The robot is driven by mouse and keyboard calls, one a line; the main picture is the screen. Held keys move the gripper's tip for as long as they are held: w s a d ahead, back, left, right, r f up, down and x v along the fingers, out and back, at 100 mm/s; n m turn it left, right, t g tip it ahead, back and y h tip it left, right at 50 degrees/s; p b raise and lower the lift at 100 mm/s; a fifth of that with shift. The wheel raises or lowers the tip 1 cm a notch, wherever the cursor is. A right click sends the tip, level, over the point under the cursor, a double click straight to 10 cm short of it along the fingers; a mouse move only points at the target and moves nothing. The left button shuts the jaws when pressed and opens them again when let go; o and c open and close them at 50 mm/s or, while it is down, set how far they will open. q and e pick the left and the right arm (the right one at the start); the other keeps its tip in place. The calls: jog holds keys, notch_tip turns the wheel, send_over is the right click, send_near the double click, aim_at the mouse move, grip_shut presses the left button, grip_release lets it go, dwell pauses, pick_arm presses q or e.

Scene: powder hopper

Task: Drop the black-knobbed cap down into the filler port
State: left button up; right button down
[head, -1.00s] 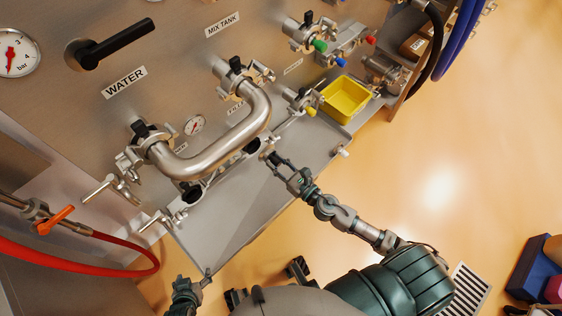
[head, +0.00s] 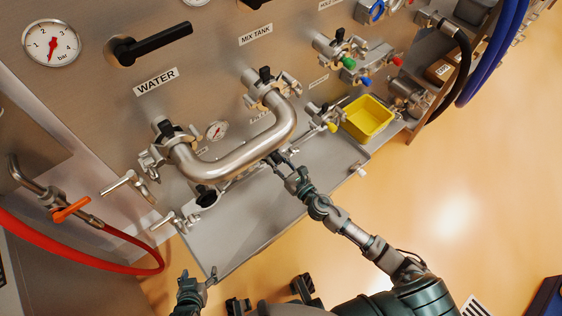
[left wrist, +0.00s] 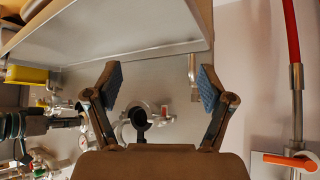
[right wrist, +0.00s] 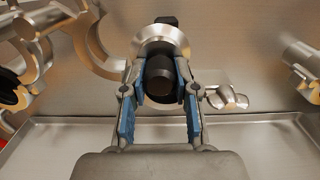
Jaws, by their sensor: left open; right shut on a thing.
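My right gripper (head: 280,160) is shut on the black knob (right wrist: 163,76) of the cap, just beside the right part of the bent steel pipe (head: 235,155). In the right wrist view the knob sits between the blue finger pads, with a round steel disc (right wrist: 163,38) behind it. Whether the disc is the cap's flange or the port's rim is unclear. A dark round opening (head: 207,196) shows under the pipe's left end; I cannot tell whether it is the filler port. My left gripper (head: 200,282) is open and empty, low and left; its spread fingers (left wrist: 160,92) show in its wrist view.
A grey steel tray (head: 235,232) juts out below the panel. A yellow bin (head: 368,118) stands to its right. Valves with coloured knobs (head: 352,70) are above it. A red hose (head: 110,270) with an orange handle (head: 72,209) is at the left.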

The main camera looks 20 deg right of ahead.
pick_arm(q)
jog(key=w+d+r+t+h+b, duration=0.1)
jog(key=w+d+r+t+b, duration=0.1)
jog(key=w+r+t, duration=0.3)
jog(key=shift+w+d+r, duration=0.2)
jog(key=shift+w+d, duration=0.4)
jog(key=shift+d, duration=0.2)
pick_arm(e)
jog(key=shift+w+d+f, duration=0.1)
jog(key=shift+d+f, duration=0.2)
jog(key=shift+f, duration=0.65)
jog(key=shift+w+d+f, duration=0.1)
jog(key=shift+d+f, duration=0.15)
jog(key=shift+f, duration=0.65)
pick_arm(q)
jog(key=shift+a+f+b, duration=0.15)
jog(key=shift+b, duration=0.15)
pick_arm(e)
jog(key=shift+s+a, duration=0.1)
jog(key=shift+a, duration=0.05)
pick_arm(q)
jog(key=shift+s+f, duration=0.1)
jog(key=shift+f, duration=0.2)
pick_arm(e)
jog(key=shift+f, duration=0.4)
jog(key=c, duration=0.8)
grip_release()
jog(key=v, duration=1.2)
